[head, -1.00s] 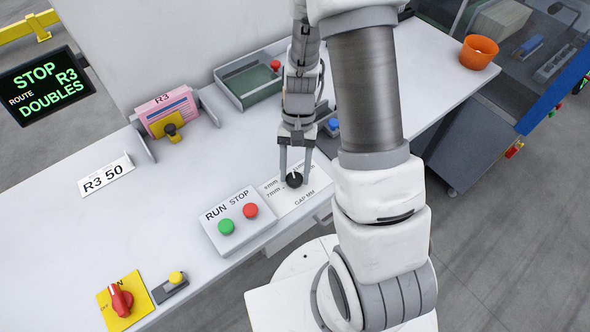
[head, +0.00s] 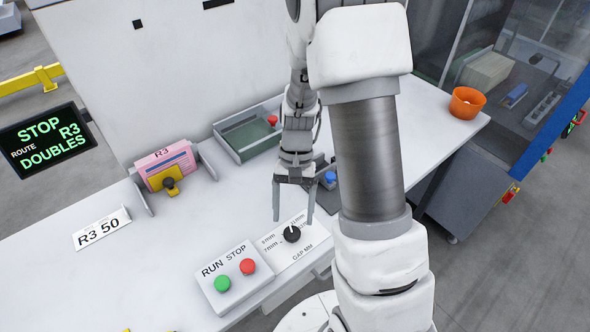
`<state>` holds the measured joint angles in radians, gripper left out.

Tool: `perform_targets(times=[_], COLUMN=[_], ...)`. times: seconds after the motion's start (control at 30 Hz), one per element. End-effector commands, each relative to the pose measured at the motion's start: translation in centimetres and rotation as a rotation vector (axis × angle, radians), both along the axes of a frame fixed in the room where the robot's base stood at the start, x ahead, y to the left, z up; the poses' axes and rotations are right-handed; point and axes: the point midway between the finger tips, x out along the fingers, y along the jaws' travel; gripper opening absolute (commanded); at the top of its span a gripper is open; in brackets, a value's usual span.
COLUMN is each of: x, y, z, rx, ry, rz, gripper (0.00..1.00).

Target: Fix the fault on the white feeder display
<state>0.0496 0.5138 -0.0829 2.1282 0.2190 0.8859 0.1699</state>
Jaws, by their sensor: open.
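The display (head: 45,140) is a black screen at the left with green text reading STOP, R3 and DOUBLES, and white text reading ROUTE. The black gap knob (head: 292,234) sits on a white plate marked GAP MM, with a white pointer line and mm marks around it. My gripper (head: 293,219) is open and empty, fingers pointing down, just behind and above the knob. The RUN STOP box (head: 238,250) has a green button (head: 222,284) and a red button (head: 248,266) and stands left of the knob. Part of the scale lettering is too small to read.
A pink R3 stack (head: 167,159) stands in a holder with a yellow-and-black clamp. An R3 50 sign (head: 102,228), a green tray (head: 246,138), a blue button (head: 331,177) and an orange bowl (head: 467,102) are on the white table. My arm covers the table's middle right.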

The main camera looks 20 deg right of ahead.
Motion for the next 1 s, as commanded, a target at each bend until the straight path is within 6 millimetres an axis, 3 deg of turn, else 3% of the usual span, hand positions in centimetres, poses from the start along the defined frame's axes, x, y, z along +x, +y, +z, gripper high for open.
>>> perform_targets(times=[0.3,0.5,0.7,1.0], x=[2.8,4.0,4.5,4.6], y=[-1.4,-2.1,-2.3,-2.3], z=[7.5,10.8,12.3,12.5], rx=[-0.001,-0.001,0.0,0.0], ry=[-0.006,-0.003,-0.001,0.0], rz=[-0.001,0.0,0.0,0.0], gripper=[0.81,0.81,0.81,0.81])
